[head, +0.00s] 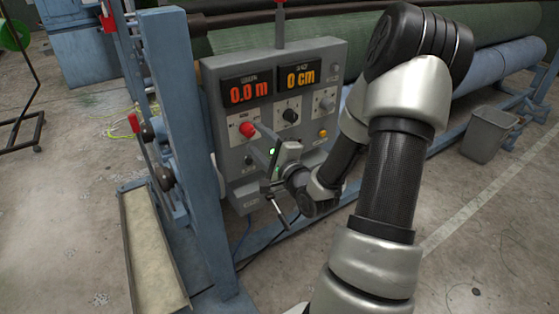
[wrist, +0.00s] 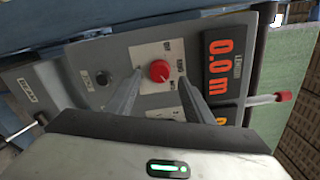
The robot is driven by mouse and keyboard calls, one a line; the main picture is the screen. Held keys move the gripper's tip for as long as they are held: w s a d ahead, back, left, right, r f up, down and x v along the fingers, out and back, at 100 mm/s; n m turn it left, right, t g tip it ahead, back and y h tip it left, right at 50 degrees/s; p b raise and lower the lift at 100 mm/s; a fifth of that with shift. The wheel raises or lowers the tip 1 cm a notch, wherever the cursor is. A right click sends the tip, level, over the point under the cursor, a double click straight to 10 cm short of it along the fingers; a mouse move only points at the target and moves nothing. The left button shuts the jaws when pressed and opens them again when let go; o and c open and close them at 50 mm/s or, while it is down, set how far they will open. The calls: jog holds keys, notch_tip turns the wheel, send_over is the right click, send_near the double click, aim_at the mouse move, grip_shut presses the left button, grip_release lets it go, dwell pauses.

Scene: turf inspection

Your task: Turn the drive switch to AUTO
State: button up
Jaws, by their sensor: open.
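A grey control panel (head: 222,88) on a blue frame carries several knobs. A red rotary knob (head: 247,130) sits at its left, below the red 0.0 m display; it also shows in the wrist view (wrist: 159,71) on a white plate with small labels I cannot read surely. My gripper (head: 264,146) is open in front of this red knob. In the wrist view its two fingers (wrist: 158,78) stand on either side of the knob, with gaps visible and nothing held. Which position the knob points to is unclear. A black knob (head: 290,115) sits to its right.
The panel also bears an orange 0 cm display (head: 298,78), a grey-plated knob (head: 326,104), a yellow button (head: 323,133) and a small black knob (wrist: 102,77). A blue post (head: 185,130) stands close at the left. A grey bin (head: 487,135) is on the floor at right.

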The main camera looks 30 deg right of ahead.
jog(key=s+p, duration=0.8)
jog(key=s, duration=0.5)
jog(key=shift+s+d, duration=0.2)
jog(key=shift+d, duration=0.05)
jog(key=shift+w, duration=0.1)
